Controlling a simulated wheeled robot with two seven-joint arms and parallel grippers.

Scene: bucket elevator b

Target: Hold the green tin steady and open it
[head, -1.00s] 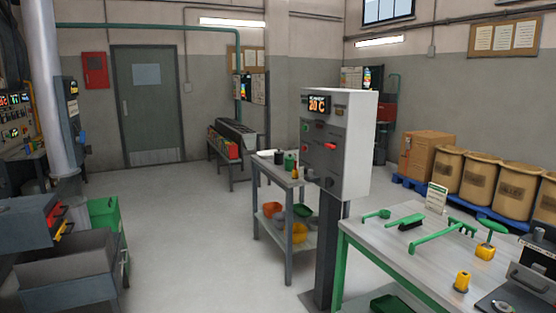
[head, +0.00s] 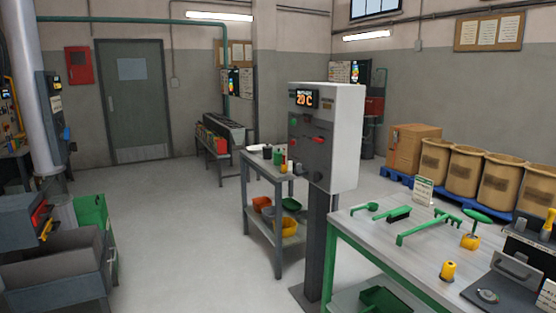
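A small green container (head: 277,157), which may be the green tin, stands on the top of a grey two-level trolley (head: 262,172) in the middle of the room. It is small in the picture, and I cannot tell whether its lid is on. Small dark, white and red items stand close around it. Neither of my grippers is in view, and nothing is seen holding the container.
A control box (head: 345,135) on a post stands just right of the trolley. Drawers and a green bin (head: 92,210) are at left. The floor (head: 185,240) between is clear.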

